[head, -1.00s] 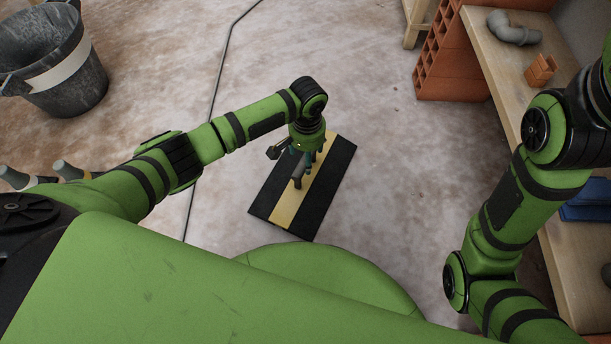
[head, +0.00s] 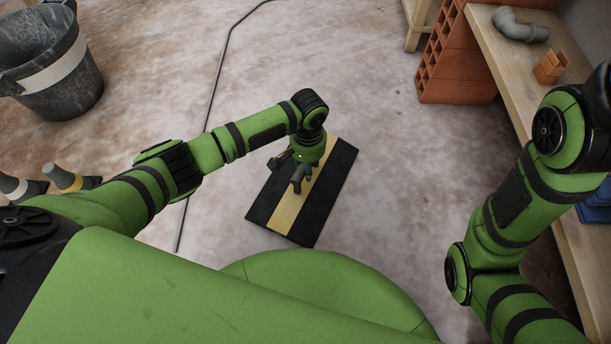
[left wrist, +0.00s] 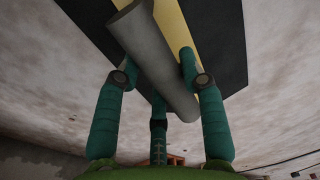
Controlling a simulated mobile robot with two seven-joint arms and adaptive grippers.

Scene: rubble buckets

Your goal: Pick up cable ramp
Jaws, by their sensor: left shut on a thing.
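The cable ramp (head: 335,180) is a black slab with a yellow stripe and a grey round bar on top. It is below my left gripper (head: 303,172), in the middle of the head view. In the left wrist view, the teal fingers of the left gripper (left wrist: 160,80) are closed around the grey bar (left wrist: 150,58), with the ramp's black and yellow face (left wrist: 230,45) behind it. Whether the ramp touches the floor or hangs just above it I cannot tell. My right arm shows at the right, but its gripper is out of view.
A dark bucket (head: 62,85) stands at the upper left. Grey cone-like things (head: 62,174) are at the left edge. A cable (head: 222,75) runs along the floor. Orange bricks (head: 450,65) and a wooden bench (head: 487,40) with a grey pipe (head: 520,25) are at the right.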

